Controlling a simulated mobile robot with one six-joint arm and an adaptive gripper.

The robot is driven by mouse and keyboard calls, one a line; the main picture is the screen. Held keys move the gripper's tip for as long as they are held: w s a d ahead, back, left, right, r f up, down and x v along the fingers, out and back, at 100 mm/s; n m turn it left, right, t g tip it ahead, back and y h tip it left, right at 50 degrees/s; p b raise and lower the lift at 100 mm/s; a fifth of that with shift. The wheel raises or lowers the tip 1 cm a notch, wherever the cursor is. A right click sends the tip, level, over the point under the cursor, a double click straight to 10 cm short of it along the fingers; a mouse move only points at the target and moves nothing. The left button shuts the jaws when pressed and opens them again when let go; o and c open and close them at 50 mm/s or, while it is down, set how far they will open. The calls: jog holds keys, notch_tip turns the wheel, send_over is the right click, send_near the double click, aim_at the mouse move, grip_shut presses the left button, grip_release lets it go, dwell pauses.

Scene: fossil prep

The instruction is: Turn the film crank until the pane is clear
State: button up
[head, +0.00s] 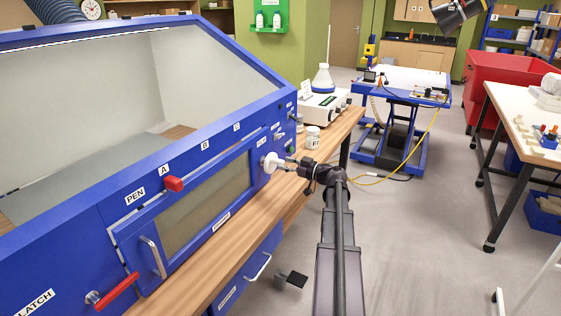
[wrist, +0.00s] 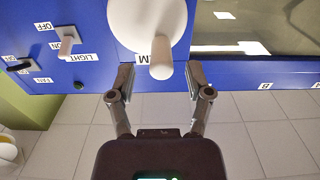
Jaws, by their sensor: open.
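The film crank (head: 270,162) is a white disc with a peg handle on the front of the blue cabinet, at the right end of the pane. In the wrist view the disc (wrist: 140,18) fills the top middle, with its handle (wrist: 161,60) pointing toward me. My gripper (wrist: 160,78) is open, one finger on each side of the handle, with visible gaps on both sides. In the head view my gripper (head: 290,164) is at the crank, its fingers partly hidden. The pane (head: 205,205) looks dull and brownish-grey; part of it shows in the wrist view (wrist: 215,20).
Two small switches (wrist: 66,42) marked light and fan sit left of the crank in the wrist view. A red handle (head: 174,184) and a metal pull (head: 153,257) are on the cabinet front. A jar (head: 312,138) stands on the wooden bench.

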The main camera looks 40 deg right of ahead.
aim_at(278, 161)
jog(key=shift+x, duration=1.75)
